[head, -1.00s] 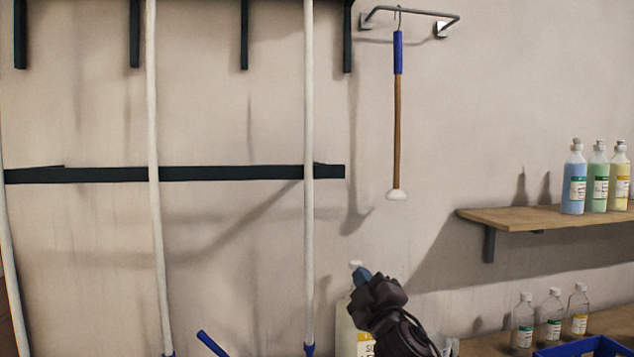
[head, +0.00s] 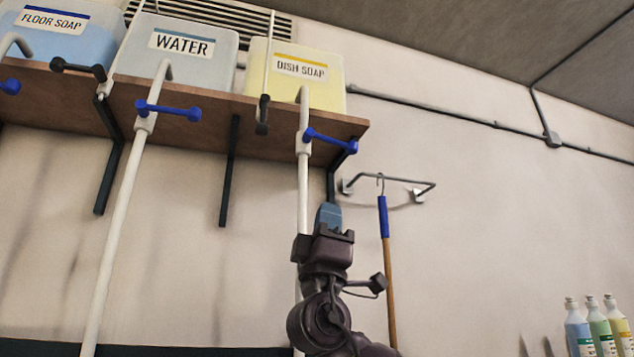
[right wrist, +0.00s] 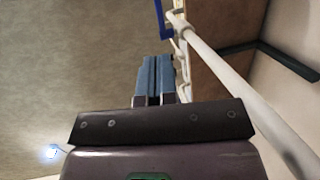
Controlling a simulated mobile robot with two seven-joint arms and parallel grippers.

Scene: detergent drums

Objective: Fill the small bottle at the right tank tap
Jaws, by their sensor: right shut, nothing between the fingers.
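The right tank (head: 296,88) is pale yellow, labelled DISH SOAP, and stands on a high wooden shelf. Its tap has a blue handle (head: 330,140) on a white pipe (head: 303,185). My right gripper (head: 328,214) is shut and empty, pointing up beside that pipe, below the blue handle in the head view. In the right wrist view its blue fingers (right wrist: 153,78) are together, with a white pipe (right wrist: 235,80) passing to their right and part of a blue handle (right wrist: 159,18) above. I cannot see a small bottle below a tap. My left gripper is not in view.
A WATER tank (head: 180,75) and a FLOOR SOAP tank (head: 60,35) stand left on the wooden shelf (head: 230,97). A hanging tool with a blue grip (head: 383,216) is right of my gripper. Several coloured bottles (head: 578,328) stand at lower right.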

